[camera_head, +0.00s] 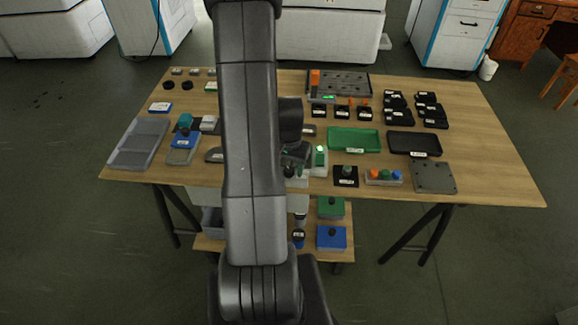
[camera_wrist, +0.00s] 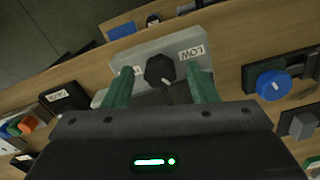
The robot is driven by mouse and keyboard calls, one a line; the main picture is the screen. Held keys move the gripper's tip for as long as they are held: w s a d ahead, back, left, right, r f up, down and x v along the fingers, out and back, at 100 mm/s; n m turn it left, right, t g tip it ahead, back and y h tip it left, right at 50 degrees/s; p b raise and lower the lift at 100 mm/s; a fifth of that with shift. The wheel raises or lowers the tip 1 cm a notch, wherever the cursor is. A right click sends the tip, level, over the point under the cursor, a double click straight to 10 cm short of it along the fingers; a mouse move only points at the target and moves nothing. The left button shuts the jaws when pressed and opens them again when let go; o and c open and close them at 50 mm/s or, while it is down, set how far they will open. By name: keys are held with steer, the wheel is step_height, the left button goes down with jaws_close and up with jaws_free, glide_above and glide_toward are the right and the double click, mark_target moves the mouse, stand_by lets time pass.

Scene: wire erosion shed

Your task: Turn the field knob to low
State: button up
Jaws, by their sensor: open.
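In the wrist view a black knob (camera_wrist: 158,68) sits on a light grey block (camera_wrist: 178,45). A white mark shows at the knob's lower edge. A label reading LOW (camera_wrist: 192,53) is on the block right of the knob; another label left of it is mostly hidden by a finger. My gripper (camera_wrist: 159,72) is open, with one green finger on each side of the knob and a gap visible on both sides. I cannot tell how far its tips are above the block. In the head view my arm hides much of this spot.
A blue knob (camera_wrist: 273,84) on a dark base is to the right in the wrist view. A box with coloured buttons (camera_wrist: 20,127) and a dark labelled block (camera_wrist: 64,97) are to the left. A green tray (camera_head: 353,139) lies further back on the table.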

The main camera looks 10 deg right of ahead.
steer(key=c, duration=1)
steer(key=shift+o, duration=0.2)
steer(key=shift+n+b, duration=0.35)
steer(key=shift+n, duration=0.15)
steer(key=shift+n+b, duration=0.4)
steer(key=shift+n, duration=0.2)
steer(key=shift+n+b, duration=0.85)
steer(key=shift+n, duration=0.95)
steer(key=o, duration=1)
steer(key=shift+c, duration=0.2)
steer(key=shift+r, duration=0.15)
